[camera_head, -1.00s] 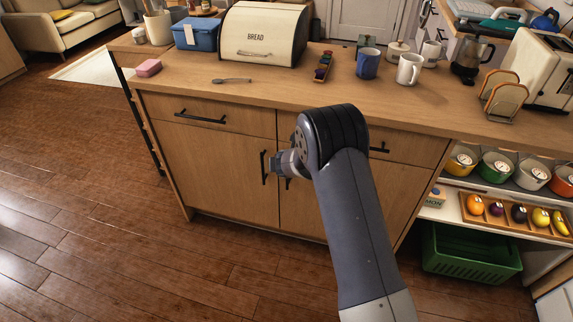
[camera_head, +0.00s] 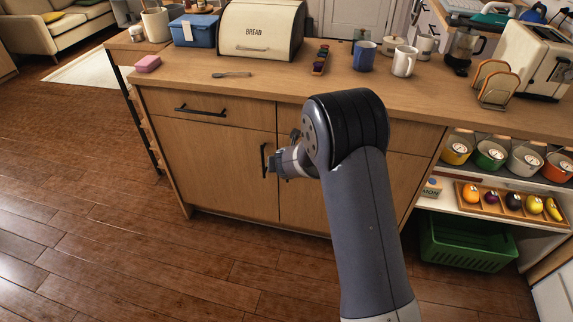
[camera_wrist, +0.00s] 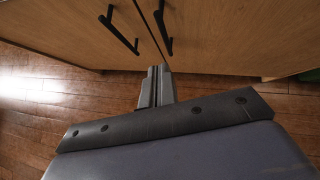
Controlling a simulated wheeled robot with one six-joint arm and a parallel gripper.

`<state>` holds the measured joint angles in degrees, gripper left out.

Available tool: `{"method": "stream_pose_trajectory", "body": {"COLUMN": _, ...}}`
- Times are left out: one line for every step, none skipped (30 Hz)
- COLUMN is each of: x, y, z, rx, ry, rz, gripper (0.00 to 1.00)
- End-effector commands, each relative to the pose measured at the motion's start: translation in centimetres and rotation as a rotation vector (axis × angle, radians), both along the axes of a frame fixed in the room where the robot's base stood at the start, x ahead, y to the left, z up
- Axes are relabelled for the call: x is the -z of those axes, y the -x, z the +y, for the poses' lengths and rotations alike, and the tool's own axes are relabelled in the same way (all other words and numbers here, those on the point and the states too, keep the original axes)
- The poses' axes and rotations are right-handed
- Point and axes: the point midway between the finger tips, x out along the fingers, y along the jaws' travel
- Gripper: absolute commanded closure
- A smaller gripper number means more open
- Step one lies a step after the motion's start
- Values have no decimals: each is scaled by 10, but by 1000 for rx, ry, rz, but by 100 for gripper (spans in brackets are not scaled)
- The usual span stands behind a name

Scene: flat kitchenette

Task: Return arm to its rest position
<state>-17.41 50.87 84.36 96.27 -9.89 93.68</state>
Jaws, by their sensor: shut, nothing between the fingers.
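My gripper (camera_head: 276,167) is in front of the wooden cabinet (camera_head: 220,170), near its left door's black handle (camera_head: 264,160). It is partly hidden behind my wrist in the head view. In the wrist view my gripper (camera_wrist: 157,72) shows with its two fingers together, shut and empty. Beyond it are the lower cabinet doors with two black handles and the floor. My arm is bent, with its elbow in front of the cabinet's right side.
The counter (camera_head: 200,90) holds a bread bin (camera_head: 258,30), a blue box (camera_head: 195,32), a pink sponge (camera_head: 148,64), a spoon (camera_head: 232,75), and mugs (camera_head: 403,61). A green crate (camera_head: 465,243) sits under the shelf at right. The floor (camera_head: 100,250) at left is clear.

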Motion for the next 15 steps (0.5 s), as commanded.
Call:
{"method": "stream_pose_trajectory", "body": {"x": -8, "y": 6, "z": 1, "rx": -1, "ry": -1, "rz": -2, "gripper": 100}}
{"method": "stream_pose_trajectory", "body": {"x": -12, "y": 10, "z": 1, "rx": -1, "ry": -1, "rz": -2, "gripper": 100}}
{"method": "stream_pose_trajectory", "body": {"x": -15, "y": 14, "z": 1, "rx": -1, "ry": -1, "rz": -1, "gripper": 100}}
{"method": "stream_pose_trajectory", "body": {"x": -18, "y": 17, "z": 1, "rx": -1, "ry": -1, "rz": -1, "gripper": 100}}
{"method": "stream_pose_trajectory", "body": {"x": -21, "y": 20, "z": 2, "rx": -1, "ry": -1, "rz": -1, "gripper": 100}}
{"method": "stream_pose_trajectory", "body": {"x": -24, "y": 23, "z": 2, "rx": -1, "ry": 0, "rz": -1, "gripper": 100}}
{"method": "stream_pose_trajectory", "body": {"x": -26, "y": 25, "z": 2, "rx": -1, "ry": 0, "rz": -1, "gripper": 100}}
{"method": "stream_pose_trajectory", "body": {"x": -28, "y": 27, "z": 2, "rx": -1, "ry": 1, "rz": 0, "gripper": 100}}
{"method": "stream_pose_trajectory", "body": {"x": -29, "y": 29, "z": 2, "rx": -1, "ry": 1, "rz": 0, "gripper": 100}}
{"method": "stream_pose_trajectory", "body": {"x": -30, "y": 30, "z": 2, "rx": -1, "ry": 1, "rz": 0, "gripper": 100}}
{"method": "stream_pose_trajectory", "body": {"x": -31, "y": 31, "z": 2, "rx": -1, "ry": 1, "rz": 0, "gripper": 100}}
{"method": "stream_pose_trajectory", "body": {"x": -32, "y": 32, "z": 2, "rx": -1, "ry": 1, "rz": 0, "gripper": 100}}
{"method": "stream_pose_trajectory", "body": {"x": -32, "y": 32, "z": 2, "rx": -1, "ry": 1, "rz": 0, "gripper": 100}}
{"method": "stream_pose_trajectory", "body": {"x": -33, "y": 33, "z": 2, "rx": -1, "ry": 1, "rz": 0, "gripper": 100}}
{"method": "stream_pose_trajectory", "body": {"x": -33, "y": 33, "z": 2, "rx": -1, "ry": 1, "rz": 1, "gripper": 100}}
